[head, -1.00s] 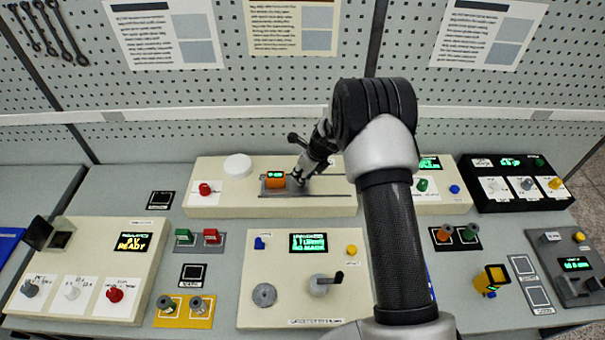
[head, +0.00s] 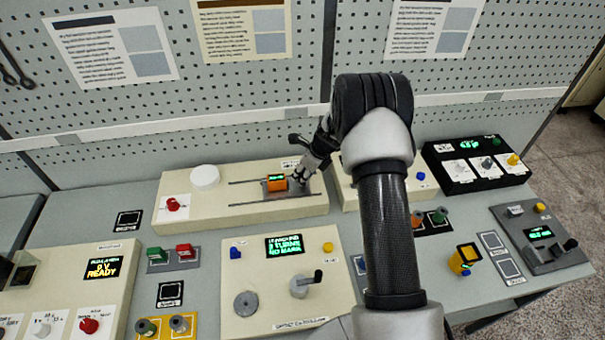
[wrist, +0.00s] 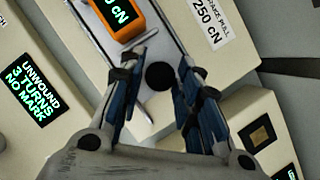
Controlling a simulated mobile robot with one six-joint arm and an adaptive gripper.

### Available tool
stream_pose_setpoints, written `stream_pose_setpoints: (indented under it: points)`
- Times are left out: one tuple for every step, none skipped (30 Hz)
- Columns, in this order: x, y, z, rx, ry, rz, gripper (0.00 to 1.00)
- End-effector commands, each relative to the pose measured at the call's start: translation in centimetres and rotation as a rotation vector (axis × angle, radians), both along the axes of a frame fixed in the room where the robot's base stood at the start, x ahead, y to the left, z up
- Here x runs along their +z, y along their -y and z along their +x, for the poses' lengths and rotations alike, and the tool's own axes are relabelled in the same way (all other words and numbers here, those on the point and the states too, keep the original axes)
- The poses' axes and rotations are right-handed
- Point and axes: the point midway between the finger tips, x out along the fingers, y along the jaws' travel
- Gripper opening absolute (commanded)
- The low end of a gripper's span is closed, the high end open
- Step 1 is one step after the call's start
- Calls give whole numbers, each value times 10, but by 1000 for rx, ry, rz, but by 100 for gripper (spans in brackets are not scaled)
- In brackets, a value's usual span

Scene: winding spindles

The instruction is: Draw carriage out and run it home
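The carriage (head: 305,188) is a grey plate on two dark rails of a cream bench unit (head: 180,225). It carries an orange gauge (head: 276,183) with a green readout, which the wrist view shows as 0 cN (wrist: 117,14). The carriage stands toward the right part of the rails, with bare rail to its left. My gripper (head: 301,178) reaches down at the carriage's right side. In the wrist view its blue-padded fingers (wrist: 161,92) are apart, one on each side of a round black knob (wrist: 160,77). Narrow gaps show beside the knob; contact is unclear.
A "SPACE PULL 250 cN" style label (wrist: 209,18) sits beside the rails. In front is a cream panel (head: 250,265) with a crank (head: 303,285) and a display reading 3 turns, no mark (head: 285,245). A black switch box (head: 476,165) stands at right.

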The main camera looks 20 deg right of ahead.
Motion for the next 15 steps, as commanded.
stream_pose_setpoints:
  points:
    - [0, 0, 0, 0, 0, 0, 37]
    - [0, 0, 0, 0, 0, 0, 39]
    - [0, 0, 0, 0, 0, 0, 42]
    - [0, 0, 0, 0, 0, 0, 44]
    - [0, 0, 0, 0, 0, 0, 46]
    - [0, 0, 0, 0, 0, 0, 46]
    - [0, 0, 0, 0, 0, 0, 46]
    - [0, 0, 0, 0, 0, 0, 46]
    - [0, 0, 0, 0, 0, 0, 46]
    - [0, 0, 0, 0, 0, 0, 46]
    - [0, 0, 0, 0, 0, 0, 46]
    - [0, 0, 0, 0, 0, 0, 46]
    - [0, 0, 0, 0, 0, 0, 46]
    - [1, 0, 0, 0, 0, 0, 46]
    - [2, 0, 0, 0, 1, 0, 46]
